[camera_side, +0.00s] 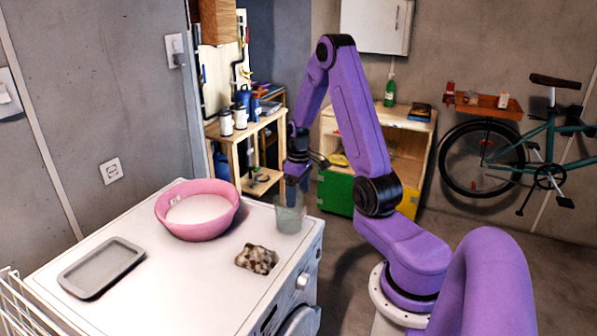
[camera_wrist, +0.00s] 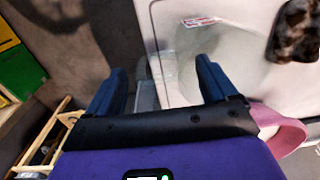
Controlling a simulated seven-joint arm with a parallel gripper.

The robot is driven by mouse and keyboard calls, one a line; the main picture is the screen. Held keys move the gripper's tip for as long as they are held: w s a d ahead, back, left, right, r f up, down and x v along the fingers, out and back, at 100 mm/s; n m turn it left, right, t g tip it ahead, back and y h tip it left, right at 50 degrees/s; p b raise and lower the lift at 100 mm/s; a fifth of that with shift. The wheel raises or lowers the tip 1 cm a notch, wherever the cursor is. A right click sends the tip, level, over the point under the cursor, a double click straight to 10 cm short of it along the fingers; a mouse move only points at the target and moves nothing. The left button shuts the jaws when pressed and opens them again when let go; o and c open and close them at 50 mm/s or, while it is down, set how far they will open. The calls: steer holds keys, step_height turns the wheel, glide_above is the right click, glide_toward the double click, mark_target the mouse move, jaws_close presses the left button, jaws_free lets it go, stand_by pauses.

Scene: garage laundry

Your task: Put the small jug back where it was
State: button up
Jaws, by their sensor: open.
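The small jug (camera_side: 289,217), clear and pale, stands upright on the back right corner of the white washing machine top (camera_side: 185,285). My gripper (camera_side: 296,192) points down at the jug's upper part, its fingers overlapping the rim in the side view. In the wrist view the two blue fingers (camera_wrist: 161,66) are apart. A faint see-through shape, which looks like the jug (camera_wrist: 225,50), shows between and right of them. Its outline is hard to make out, and I cannot tell whether a finger touches it.
A pink basin (camera_side: 200,228) with pale contents stands left of the jug. A mottled brown cloth (camera_side: 257,258) lies in front of it. A grey tray (camera_side: 101,267) lies at the left. The machine's edge is close beside the jug. Bare top lies between tray and cloth.

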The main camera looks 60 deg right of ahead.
step_height(320, 180, up, 8)
steer(key=shift+d+r, duration=0.15)
steer(key=shift+r, duration=0.3)
steer(key=shift+w+a+r, duration=0.1)
steer(key=shift+a, duration=0.25)
steer(key=s+a+r+n, duration=0.1)
steer(key=a+n, duration=0.2)
steer(key=a, duration=0.7)
steer(key=s+a+r+n, duration=0.1)
steer(key=a+r+n, duration=0.15)
steer(key=a, duration=0.85)
steer(key=s+a+n, duration=0.3)
steer(key=s+a, duration=0.2)
steer(key=s, duration=0.4)
steer(key=s+a+n, duration=0.4)
steer(key=s+a, duration=0.1)
steer(key=s, duration=0.5)
